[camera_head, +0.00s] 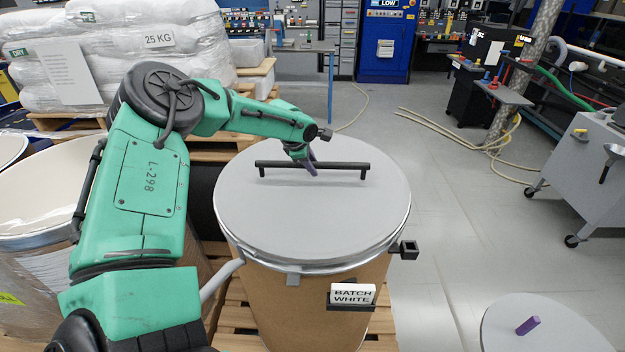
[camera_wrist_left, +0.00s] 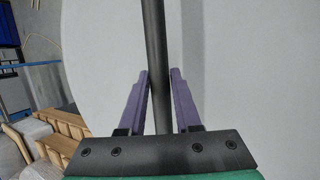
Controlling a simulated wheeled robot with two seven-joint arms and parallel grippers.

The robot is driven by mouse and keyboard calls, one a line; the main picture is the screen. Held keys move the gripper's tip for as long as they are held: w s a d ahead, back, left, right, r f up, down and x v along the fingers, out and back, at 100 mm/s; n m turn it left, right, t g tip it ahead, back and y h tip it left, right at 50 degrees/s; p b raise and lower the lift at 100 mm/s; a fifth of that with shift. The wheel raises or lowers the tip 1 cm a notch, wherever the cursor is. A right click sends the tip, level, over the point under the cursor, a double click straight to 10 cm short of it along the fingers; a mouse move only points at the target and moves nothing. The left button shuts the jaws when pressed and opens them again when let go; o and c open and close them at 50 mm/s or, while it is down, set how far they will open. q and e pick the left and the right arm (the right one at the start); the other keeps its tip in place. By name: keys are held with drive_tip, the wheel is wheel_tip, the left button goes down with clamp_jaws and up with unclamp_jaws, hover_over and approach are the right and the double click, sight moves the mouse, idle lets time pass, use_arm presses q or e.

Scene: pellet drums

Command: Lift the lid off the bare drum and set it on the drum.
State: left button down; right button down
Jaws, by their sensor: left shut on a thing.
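A round grey lid (camera_head: 290,215) with a black bar handle (camera_head: 335,165) lies level on a brown drum (camera_head: 290,300) marked "BATCH WHITE". I see no clear gap between lid and drum. My left gripper (camera_head: 310,168) is at the handle, near its middle. In the left wrist view, its purple fingers (camera_wrist_left: 160,80) stand on both sides of the black bar (camera_wrist_left: 154,45), shut on it. The arm hides part of the scene at left. My right gripper is out of view.
Another large drum (camera_head: 30,205) with a pale top stands at left, partly behind my arm. White sacks (camera_head: 120,50) are stacked behind. A round grey top (camera_head: 545,335) with a purple block (camera_head: 528,325) is at lower right. The floor (camera_head: 450,210) right of the drum is largely clear.

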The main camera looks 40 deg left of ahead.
use_arm(q)
drive_tip(key=shift+w+r, duration=0.15)
drive_tip(key=shift+r, duration=0.1)
drive_tip(key=shift+a, duration=0.15)
drive_tip(key=shift+w+r, duration=0.1)
drive_tip(key=shift+r, duration=0.1)
wheel_tip(320, 180, up, 9)
drive_tip(key=b, duration=0.2)
drive_tip(key=shift+r+b, duration=0.2)
drive_tip(key=shift+b, duration=0.1)
drive_tip(key=shift+r, duration=0.35)
wheel_tip(320, 180, up, 2)
drive_tip(key=p, duration=0.3)
drive_tip(key=shift+r+p, duration=0.15)
drive_tip(key=shift+p, duration=0.15)
